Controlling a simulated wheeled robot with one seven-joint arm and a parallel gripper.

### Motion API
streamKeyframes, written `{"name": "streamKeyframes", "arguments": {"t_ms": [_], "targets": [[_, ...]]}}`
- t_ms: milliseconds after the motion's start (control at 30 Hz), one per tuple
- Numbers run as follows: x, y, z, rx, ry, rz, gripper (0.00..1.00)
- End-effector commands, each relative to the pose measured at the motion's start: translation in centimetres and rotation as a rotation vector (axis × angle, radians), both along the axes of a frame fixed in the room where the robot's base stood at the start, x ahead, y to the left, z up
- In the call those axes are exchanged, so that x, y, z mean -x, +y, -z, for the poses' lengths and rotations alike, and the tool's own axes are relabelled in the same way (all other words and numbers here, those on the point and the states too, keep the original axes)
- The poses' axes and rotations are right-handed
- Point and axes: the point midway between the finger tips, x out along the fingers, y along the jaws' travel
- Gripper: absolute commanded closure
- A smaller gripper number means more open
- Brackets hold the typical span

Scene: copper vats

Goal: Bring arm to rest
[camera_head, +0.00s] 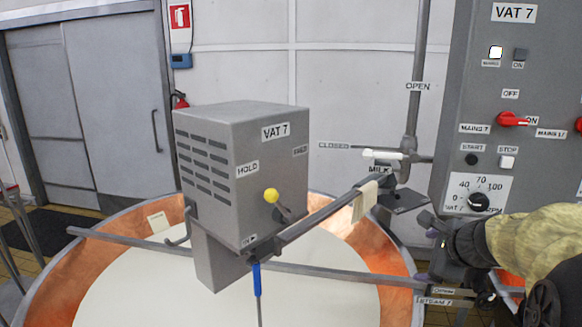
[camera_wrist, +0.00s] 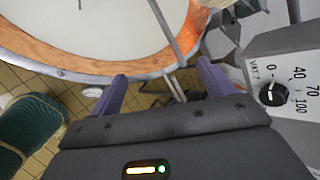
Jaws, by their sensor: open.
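My gripper (camera_head: 431,227) is at the lower right of the head view, in front of the grey control panel (camera_head: 462,105) and near the copper vat's (camera_head: 400,290) right rim. My arm, in a yellowish sleeve, reaches in from the right edge. In the wrist view my gripper (camera_wrist: 162,84) shows two purple fingers spread apart with nothing held between them. The vat's copper rim (camera_wrist: 65,57) lies beyond the fingers. The panel's dial (camera_wrist: 273,93) is to their right.
A grey VAT 7 box (camera_head: 240,150) with a yellow-knobbed lever (camera_head: 271,196) stands over the white-filled vat. A vertical pipe (camera_head: 417,80) stands behind. Dark green coiled material (camera_wrist: 35,130) lies at left in the wrist view.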

Motion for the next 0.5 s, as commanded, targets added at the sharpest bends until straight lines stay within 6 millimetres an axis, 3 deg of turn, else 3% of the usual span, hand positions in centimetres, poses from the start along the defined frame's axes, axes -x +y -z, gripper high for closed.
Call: {"name": "streamKeyframes", "arguments": {"t_ms": [33, 200, 400, 500], "targets": [[0.9, 2.5, 2.4, 0.092, 0.063, -0.128, 0.18], [5.1, 8.5, 9.0, 0.431, 0.221, -0.601, 0.18], [11.3, 13.6, 14.9, 0.803, 0.310, -1.234, 0.18], [13.9, 15.0, 16.7, 0.947, 0.312, -1.514, 0.18]]}}
